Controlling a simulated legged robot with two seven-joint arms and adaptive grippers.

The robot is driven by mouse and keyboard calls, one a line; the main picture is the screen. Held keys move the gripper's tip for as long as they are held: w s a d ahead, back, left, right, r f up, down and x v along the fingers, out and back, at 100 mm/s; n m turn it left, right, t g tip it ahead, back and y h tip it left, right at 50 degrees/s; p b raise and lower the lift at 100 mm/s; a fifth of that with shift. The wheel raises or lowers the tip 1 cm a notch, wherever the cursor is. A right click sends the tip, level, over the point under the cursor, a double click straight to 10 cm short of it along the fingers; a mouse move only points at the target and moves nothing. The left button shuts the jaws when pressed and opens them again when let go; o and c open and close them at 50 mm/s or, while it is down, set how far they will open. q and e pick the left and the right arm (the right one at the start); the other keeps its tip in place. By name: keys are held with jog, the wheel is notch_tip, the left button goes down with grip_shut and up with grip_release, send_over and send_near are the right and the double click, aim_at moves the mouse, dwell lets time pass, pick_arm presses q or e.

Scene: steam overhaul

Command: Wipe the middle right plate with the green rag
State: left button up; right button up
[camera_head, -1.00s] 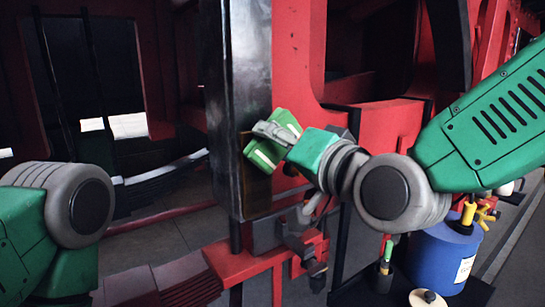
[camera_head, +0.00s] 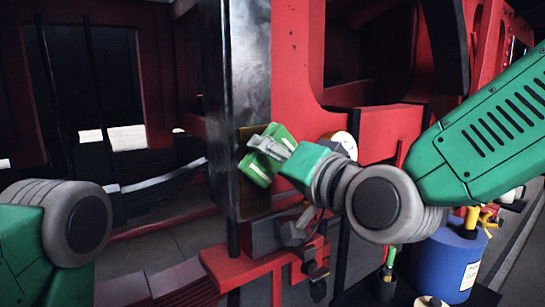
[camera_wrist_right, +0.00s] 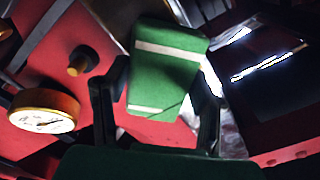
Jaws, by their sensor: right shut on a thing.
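The green rag (camera_head: 258,170), with pale stripes, is held in my right gripper (camera_head: 270,148). It lies over the upper part of a brownish plate (camera_head: 256,204) on the side of a dark upright post. In the right wrist view the rag (camera_wrist_right: 165,75) fills the space between the two dark fingers. Whether the rag touches the plate is hard to tell, and part of the plate is hidden behind it. My left arm shows at the left edge, but its gripper is out of view.
Red machine frame (camera_head: 296,60) stands behind and right of the dark post (camera_head: 238,80). A round brass-rimmed gauge (camera_wrist_right: 44,111) is near the gripper. A blue drum (camera_head: 440,265) stands below my right arm. Pipe fittings (camera_head: 293,232) sit below the plate.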

aim_at(270, 182)
jog(key=shift+s+a+f+b, duration=0.1)
jog(key=shift+a+f+b, duration=0.2)
jog(key=shift+f+b, duration=0.15)
jog(key=shift+a+f+b, duration=0.25)
jog(key=shift+f+b, duration=0.25)
jog(key=shift+f, duration=0.1)
jog(key=shift+a+f+b, duration=0.2)
jog(key=shift+f+b, duration=0.25)
jog(key=shift+f, duration=0.35)
jog(key=shift+w+d+f, duration=0.15)
jog(key=shift+w+d, duration=0.05)
jog(key=shift+d, duration=0.1)
jog(key=shift+d+f+b, duration=0.15)
jog(key=shift+f+b, duration=0.5)
jog(key=shift+b, duration=0.2)
jog(key=shift+s+f+b, duration=0.15)
jog(key=shift+f+b, duration=0.5)
jog(key=shift+f, duration=0.15)
jog(key=shift+a+f+b, duration=0.25)
jog(key=shift+f+b, duration=0.25)
jog(key=shift+f, duration=0.15)
notch_tip(270, 182, down, 3)
jog(key=b, duration=0.2)
jog(key=shift+d+f+b, duration=0.1)
jog(key=shift+f+b, duration=0.1)
jog(key=shift+b, duration=0.2)
jog(key=shift+r, duration=0.1)
